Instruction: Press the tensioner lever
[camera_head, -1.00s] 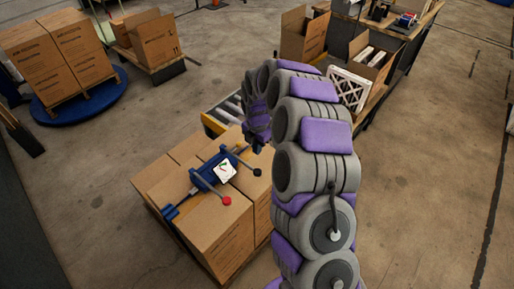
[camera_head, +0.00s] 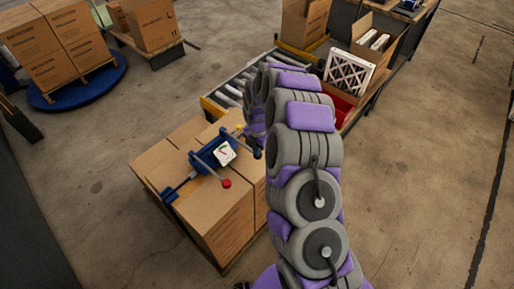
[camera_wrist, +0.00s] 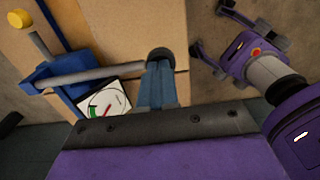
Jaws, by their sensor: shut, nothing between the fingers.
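The blue tensioner (camera_head: 208,158) sits on top of the cartons, with a white gauge (camera_head: 224,152) on it. One lever ends in a red knob (camera_head: 227,183); another ends in a black knob (camera_head: 257,154), beside my arm. In the wrist view the grey lever (camera_wrist: 95,77) runs left to right to the black knob (camera_wrist: 160,54). My gripper (camera_wrist: 157,72) is shut and empty, its fingertips at the black knob; whether they touch cannot be told. The gauge (camera_wrist: 104,103) shows a green zone and a red needle. My gripper is mostly hidden behind my arm in the head view.
The stacked cartons (camera_head: 215,215) carry the tensioner. A roller conveyor (camera_head: 235,88) lies behind them, with an open box and a white framed filter (camera_head: 348,74) at right. More cartons (camera_head: 50,50) stand on a blue turntable (camera_head: 85,92) at left. The floor at right is clear.

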